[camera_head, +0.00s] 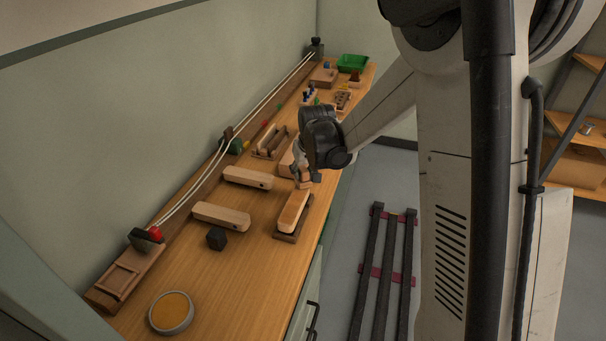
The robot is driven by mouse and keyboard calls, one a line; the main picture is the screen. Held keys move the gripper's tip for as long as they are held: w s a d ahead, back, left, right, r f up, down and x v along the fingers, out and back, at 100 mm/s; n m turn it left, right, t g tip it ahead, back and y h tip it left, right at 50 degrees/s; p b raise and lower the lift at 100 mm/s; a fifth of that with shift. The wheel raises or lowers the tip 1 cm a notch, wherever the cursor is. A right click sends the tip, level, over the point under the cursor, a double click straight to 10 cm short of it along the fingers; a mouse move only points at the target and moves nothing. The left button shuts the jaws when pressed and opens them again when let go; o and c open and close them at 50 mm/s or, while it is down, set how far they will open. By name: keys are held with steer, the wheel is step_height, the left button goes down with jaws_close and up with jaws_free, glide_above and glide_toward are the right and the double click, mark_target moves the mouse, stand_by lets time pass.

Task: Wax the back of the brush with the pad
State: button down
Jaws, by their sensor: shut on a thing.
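A long pale wooden brush back (292,211) lies in a dark shallow holder (287,237) near the front edge of the bench. My gripper (305,178) points down just above its far end. It is shut on a small tan piece, apparently the pad (305,184). The arm hides most of the grip, and I cannot tell whether the pad touches the brush. A round tin (171,313) with an amber fill, apparently wax, sits at the near end of the bench.
A wooden tray (271,143) stands farther back. Cords (205,170) run along the wall rail. A green bin (352,63) is at the far end. Bench around the tin is clear.

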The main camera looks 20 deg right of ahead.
mark_target(302, 167)
step_height(302, 167, up, 3)
steer(key=shift+s+r+p, duration=0.15)
steer(key=shift+r+p, duration=0.05)
steer(key=shift+p, duration=0.65)
steer(key=shift+r+p, duration=0.35)
steer(key=shift+r, duration=0.25)
steer(key=shift+r+p, duration=0.85)
steer(key=shift+r, duration=0.85)
